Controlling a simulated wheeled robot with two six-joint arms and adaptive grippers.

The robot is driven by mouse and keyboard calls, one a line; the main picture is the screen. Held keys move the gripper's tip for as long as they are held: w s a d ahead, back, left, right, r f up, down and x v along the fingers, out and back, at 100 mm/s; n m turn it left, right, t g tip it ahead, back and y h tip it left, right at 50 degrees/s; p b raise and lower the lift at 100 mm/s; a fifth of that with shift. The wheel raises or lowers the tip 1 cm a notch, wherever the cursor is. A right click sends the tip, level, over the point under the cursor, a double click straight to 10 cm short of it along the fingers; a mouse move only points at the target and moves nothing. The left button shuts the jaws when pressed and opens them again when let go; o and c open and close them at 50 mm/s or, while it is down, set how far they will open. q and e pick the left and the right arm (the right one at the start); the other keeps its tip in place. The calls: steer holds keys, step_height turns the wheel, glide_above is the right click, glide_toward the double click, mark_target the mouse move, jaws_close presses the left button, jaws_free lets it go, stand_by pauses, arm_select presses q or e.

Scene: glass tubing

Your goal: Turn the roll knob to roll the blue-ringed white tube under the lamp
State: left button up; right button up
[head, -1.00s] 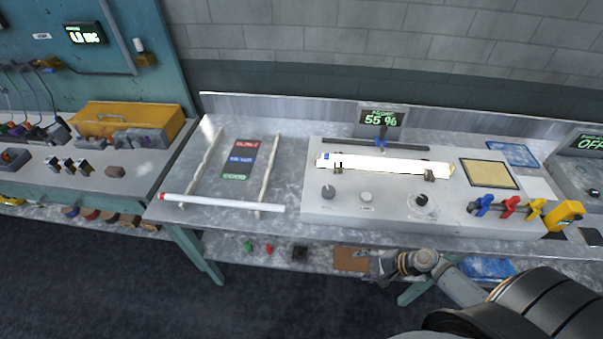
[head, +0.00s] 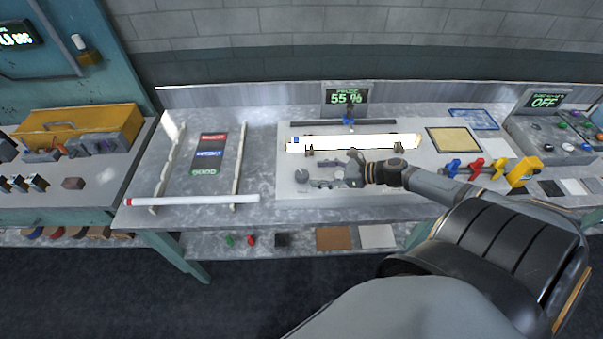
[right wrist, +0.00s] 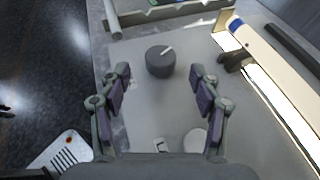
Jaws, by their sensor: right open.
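The white tube with a blue ring (head: 352,143) lies glowing on two dark supports on the grey panel, and its blue-ringed end shows in the right wrist view (right wrist: 235,24). A dark round knob with a white pointer line (right wrist: 160,61) stands on the panel; it also shows in the head view (head: 302,175). I cannot read a label on it. My right gripper (head: 322,183) is open and empty, low over the panel. In the right wrist view its fingers (right wrist: 164,84) point towards the dark knob, which sits just beyond and between the fingertips. My left gripper is not in view.
A pale knob (right wrist: 196,139) lies beneath the right gripper. A display (head: 347,98) reading 55 % stands behind the tube. Blue, red and yellow clamps (head: 476,166) are at the panel's right. A red-tipped tube (head: 195,200) rests on a rack at left.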

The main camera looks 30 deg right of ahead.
mark_target(303, 174)
steer(key=b+x, duration=0.1)
steer(key=x, duration=0.4)
steer(key=shift+w+a+f, duration=0.1)
steer(key=shift+w, duration=0.2)
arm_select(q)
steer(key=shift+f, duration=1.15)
arm_select(e)
steer(key=shift+w+a+f, duration=0.35)
steer(key=shift+w+a, duration=0.05)
steer(key=shift+w, duration=0.05)
steer(key=c, duration=1.2)
steer(key=shift+o, duration=0.2)
steer(key=shift+f+b, duration=0.15)
steer(key=shift+b, duration=0.25)
steer(key=n+g+y+b, duration=0.3)
steer(key=b, duration=0.1)
steer(key=shift+f+n+b, duration=0.15)
steer(key=shift+n+b, duration=0.25)
steer(key=shift+r+n+g+b, duration=0.2)
steer(key=shift+n+g+b, duration=0.15)
steer(key=shift+g, duration=0.35)
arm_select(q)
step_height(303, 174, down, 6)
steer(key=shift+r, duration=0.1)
